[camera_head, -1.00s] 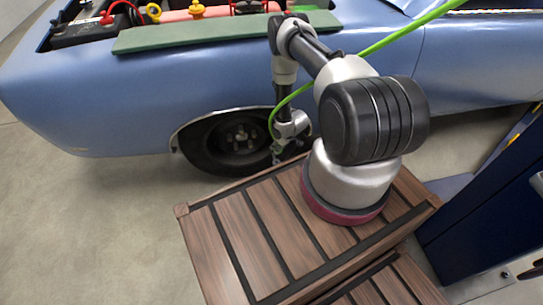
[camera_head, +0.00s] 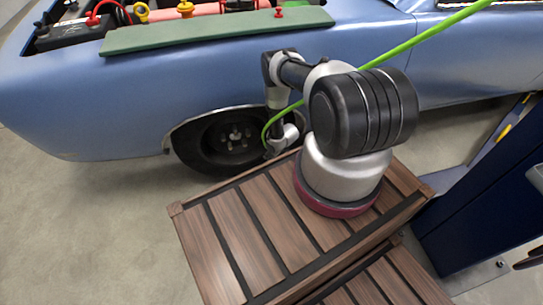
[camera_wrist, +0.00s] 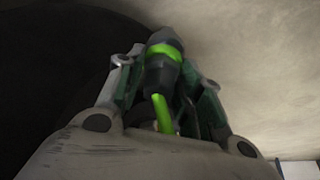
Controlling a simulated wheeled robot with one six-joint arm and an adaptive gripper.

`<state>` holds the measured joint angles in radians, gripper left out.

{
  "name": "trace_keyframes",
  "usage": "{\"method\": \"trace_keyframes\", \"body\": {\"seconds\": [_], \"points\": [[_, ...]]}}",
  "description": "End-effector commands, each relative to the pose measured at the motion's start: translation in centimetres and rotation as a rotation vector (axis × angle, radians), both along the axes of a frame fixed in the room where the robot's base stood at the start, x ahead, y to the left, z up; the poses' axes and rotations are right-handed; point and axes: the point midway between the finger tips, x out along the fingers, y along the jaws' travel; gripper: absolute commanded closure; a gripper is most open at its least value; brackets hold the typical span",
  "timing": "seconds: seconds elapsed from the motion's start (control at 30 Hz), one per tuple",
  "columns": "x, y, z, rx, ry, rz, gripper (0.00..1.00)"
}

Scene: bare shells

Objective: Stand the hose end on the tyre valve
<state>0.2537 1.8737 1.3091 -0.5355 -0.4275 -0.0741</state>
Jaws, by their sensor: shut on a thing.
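My gripper (camera_wrist: 163,62) is shut on the black hose end (camera_wrist: 160,72), which has a bright green band. The green hose (camera_head: 425,36) runs from the upper right down to my wrist. In the head view my gripper (camera_head: 268,153) is low beside the right side of the car's front tyre (camera_head: 188,152), partly hidden by the wooden platform's edge. In the wrist view a dark round shape, apparently the tyre (camera_wrist: 50,75), fills the left side. I cannot make out the tyre valve in either view, nor whether the hose end touches anything.
The wooden slatted platform (camera_head: 235,232) under my arm lies close to the gripper. The blue car body (camera_head: 95,110) rises behind and above it. A green board (camera_head: 215,32) lies along the engine bay. A dark blue cabinet (camera_head: 480,205) stands at the right. Floor at left is clear.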

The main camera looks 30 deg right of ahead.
Motion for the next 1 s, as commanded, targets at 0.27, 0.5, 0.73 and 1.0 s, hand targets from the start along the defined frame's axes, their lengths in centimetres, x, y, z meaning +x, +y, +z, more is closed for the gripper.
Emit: {"method": "trace_keyframes", "body": {"seconds": [0.27, 0.5, 0.73, 1.0], "points": [[0.0, 0.0, -0.3, 0.0, 0.0, 0.0, 0.49], [0.0, 0.0, -0.3, 0.0, 0.0, 0.0, 0.42], [-0.1, -0.1, 0.6, 0.001, -0.001, -0.001, 0.42], [-2.2, -0.8, 5.9, 0.0, 0.0, -0.001, 0.42]]}}
